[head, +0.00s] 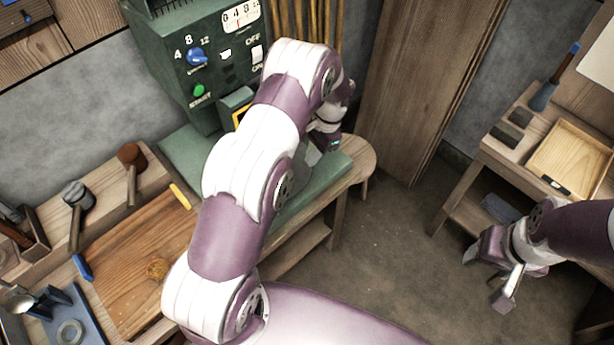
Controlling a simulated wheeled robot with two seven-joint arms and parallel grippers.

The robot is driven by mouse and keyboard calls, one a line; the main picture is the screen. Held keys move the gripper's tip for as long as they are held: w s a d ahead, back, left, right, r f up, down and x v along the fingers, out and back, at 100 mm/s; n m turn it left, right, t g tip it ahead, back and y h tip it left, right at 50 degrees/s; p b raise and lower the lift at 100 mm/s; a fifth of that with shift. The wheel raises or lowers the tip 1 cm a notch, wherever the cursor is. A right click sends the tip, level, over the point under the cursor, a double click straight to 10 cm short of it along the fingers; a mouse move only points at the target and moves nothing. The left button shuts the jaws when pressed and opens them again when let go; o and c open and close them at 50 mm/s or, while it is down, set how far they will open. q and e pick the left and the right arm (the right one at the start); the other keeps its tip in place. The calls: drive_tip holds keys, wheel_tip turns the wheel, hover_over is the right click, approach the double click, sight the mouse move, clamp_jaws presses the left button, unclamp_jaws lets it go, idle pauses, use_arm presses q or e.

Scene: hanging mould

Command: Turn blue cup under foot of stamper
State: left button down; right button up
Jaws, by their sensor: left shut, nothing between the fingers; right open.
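The stamper is most likely the green machine (185,75) at the top left, with a blue knob, a green start button and a counter. It stands on a green base (185,155) on a wooden stand. No blue cup can be made out, and my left arm covers the middle of the machine's base and whatever is under its foot. My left gripper (327,146) is over the right end of the green base, small and partly hidden by its own wrist; it is shut and empty. My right gripper (492,287) is open and empty above the floor at the right.
A wooden workbench (130,265) at the left holds mallets (130,158), a blue-handled tool and a blue tray (72,318). A side table at the right holds a wooden tray (570,158) and dark blocks (513,125). Bare floor (390,235) lies between.

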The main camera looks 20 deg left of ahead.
use_arm(q)
drive_tip(key=s+a+f+p, duration=0.4)
drive_tip(key=s+f+p, duration=0.2)
drive_tip(key=f, duration=0.4)
drive_tip(key=shift+s+a, duration=0.2)
drive_tip(key=shift+s, duration=0.3)
use_arm(e)
wheel_tip(320, 180, up, 6)
drive_tip(key=s, duration=0.1)
drive_tip(key=shift+s+a, duration=0.35)
drive_tip(key=shift+s, duration=0.05)
use_arm(q)
drive_tip(key=shift+s, duration=0.1)
use_arm(e)
drive_tip(key=shift+r, duration=0.1)
